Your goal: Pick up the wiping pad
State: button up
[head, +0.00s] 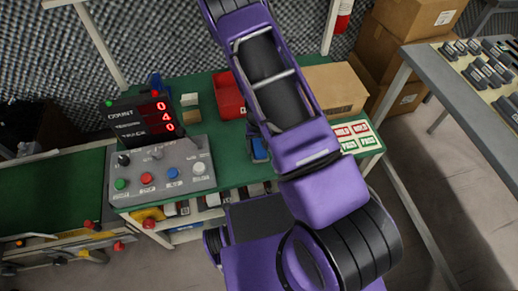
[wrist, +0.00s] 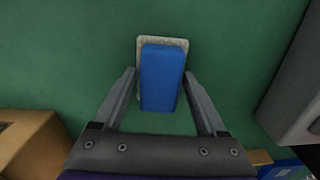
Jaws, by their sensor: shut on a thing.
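The wiping pad (wrist: 162,78) has a blue block-shaped handle on a pale grey base. It lies over the green worktop in the wrist view, and I cannot tell whether it touches the surface. My gripper (wrist: 160,78) has one finger along each side of the blue handle and is shut on it. In the head view, a blue piece that looks like the pad (head: 259,149) shows just left of my purple arm. My arm hides my gripper there.
A grey button console (head: 160,172) with a red-digit counter (head: 143,117) stands left on the green table. A red bin (head: 228,96) is behind. A cardboard box (head: 336,88) and label cards (head: 352,135) lie right. Grey console casing (wrist: 300,85) also shows in the wrist view.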

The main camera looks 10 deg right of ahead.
aim_at(259, 146)
jog(key=shift+r, duration=0.1)
notch_tip(259, 146, up, 10)
jog(key=shift+f+p, duration=0.1)
jog(key=shift+p, duration=0.45)
